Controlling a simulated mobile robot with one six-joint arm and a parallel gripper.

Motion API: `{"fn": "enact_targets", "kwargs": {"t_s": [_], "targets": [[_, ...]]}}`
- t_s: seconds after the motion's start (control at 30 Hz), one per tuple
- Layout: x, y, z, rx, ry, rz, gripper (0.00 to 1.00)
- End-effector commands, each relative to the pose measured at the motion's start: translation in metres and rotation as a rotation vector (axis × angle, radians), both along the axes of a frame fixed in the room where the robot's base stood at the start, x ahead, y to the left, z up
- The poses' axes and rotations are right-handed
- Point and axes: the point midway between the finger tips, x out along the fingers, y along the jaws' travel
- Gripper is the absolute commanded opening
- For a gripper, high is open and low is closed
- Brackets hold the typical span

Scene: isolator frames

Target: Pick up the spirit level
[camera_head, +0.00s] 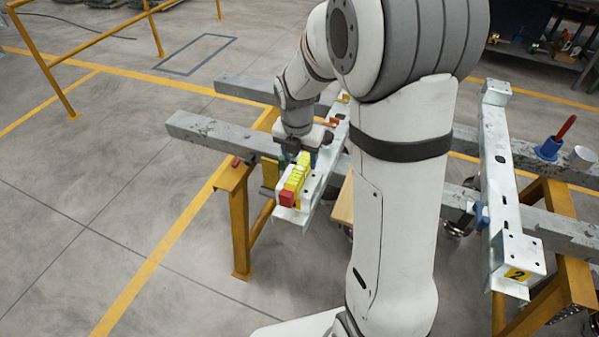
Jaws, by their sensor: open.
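The spirit level (296,179) is a yellow bar with a red end cap. It lies along the top of a pale metal beam (312,207), left of the middle in the head view, with its red end toward the camera. My gripper (300,155) is at the far end of the level, pointing down with its dark jaws close over it. The jaws are open. The view is too small to tell whether they touch the level. The far part of the level is hidden by the gripper.
Grey steel bars (211,133) rest on yellow trestles (238,215) and carry the pale beam. A second pale beam (497,170), marked 2, lies at the right. A blue pot with a red-handled tool (549,149) and a metal cup (582,157) stand beyond it. Open floor lies left.

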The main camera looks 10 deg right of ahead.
Motion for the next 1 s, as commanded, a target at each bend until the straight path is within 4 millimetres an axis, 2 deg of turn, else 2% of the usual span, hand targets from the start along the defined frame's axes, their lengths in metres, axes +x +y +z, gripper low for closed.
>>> {"fn": "enact_targets", "kwargs": {"t_s": [0.4,0.53,0.73,1.0], "targets": [[0.006,-0.001,-0.056,0.000,0.003,-0.003,0.55],[0.007,-0.002,-0.063,0.001,0.002,-0.004,0.55],[0.007,-0.001,-0.064,0.001,0.001,-0.003,0.55],[0.007,-0.001,-0.063,0.001,0.001,-0.003,0.33]]}}
